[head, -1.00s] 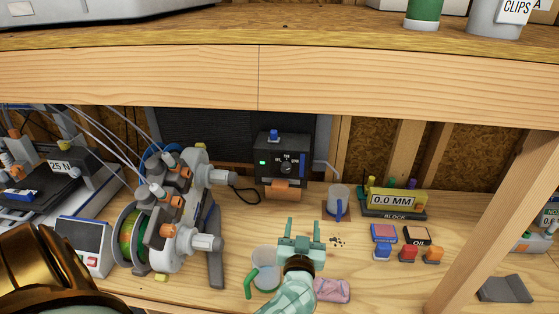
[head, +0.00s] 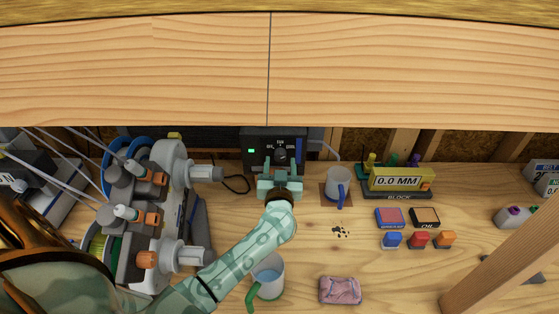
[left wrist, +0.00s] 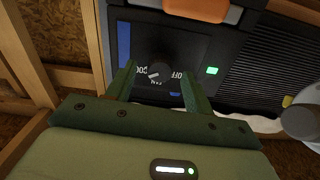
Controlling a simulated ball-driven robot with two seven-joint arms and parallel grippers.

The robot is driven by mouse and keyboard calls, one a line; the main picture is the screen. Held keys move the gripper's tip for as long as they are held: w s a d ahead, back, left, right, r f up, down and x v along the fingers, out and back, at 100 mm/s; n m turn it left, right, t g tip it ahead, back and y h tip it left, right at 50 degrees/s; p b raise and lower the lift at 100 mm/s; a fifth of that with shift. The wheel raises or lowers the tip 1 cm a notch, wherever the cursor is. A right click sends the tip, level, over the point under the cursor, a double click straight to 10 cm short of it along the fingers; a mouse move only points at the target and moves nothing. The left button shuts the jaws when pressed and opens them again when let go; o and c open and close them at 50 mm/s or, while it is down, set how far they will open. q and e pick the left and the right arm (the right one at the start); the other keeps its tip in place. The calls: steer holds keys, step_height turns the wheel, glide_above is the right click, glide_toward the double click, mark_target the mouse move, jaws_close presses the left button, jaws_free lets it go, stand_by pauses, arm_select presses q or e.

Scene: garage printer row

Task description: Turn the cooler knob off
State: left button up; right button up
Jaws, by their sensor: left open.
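The cooler (head: 262,137) is a dark box at the back of the bench, under the shelf, with a lit green light. Its round black knob (head: 281,153) is on the front face, and it also shows in the left wrist view (left wrist: 159,70). There, its white mark lies toward the left label, apparently COOL, away from OFF on the right. My left gripper (head: 281,173) is open in front of the panel. In the left wrist view its fingers lie on either side of the knob; I cannot tell whether they touch it. My right gripper is not in view.
A blue-handled mug (head: 338,183) stands right of the cooler. A green-handled mug (head: 268,277) stands beside my forearm. A filament machine (head: 160,215) fills the left. The wooden shelf edge (head: 350,75) hangs above. Small blocks (head: 419,240) and a pink cloth (head: 340,290) lie right.

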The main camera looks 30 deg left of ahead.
arm_select(q)
steer(key=shift+x, duration=1.15)
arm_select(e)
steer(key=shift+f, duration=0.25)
arm_select(q)
steer(key=c, duration=0.8)
steer(key=shift+c, duration=0.9)
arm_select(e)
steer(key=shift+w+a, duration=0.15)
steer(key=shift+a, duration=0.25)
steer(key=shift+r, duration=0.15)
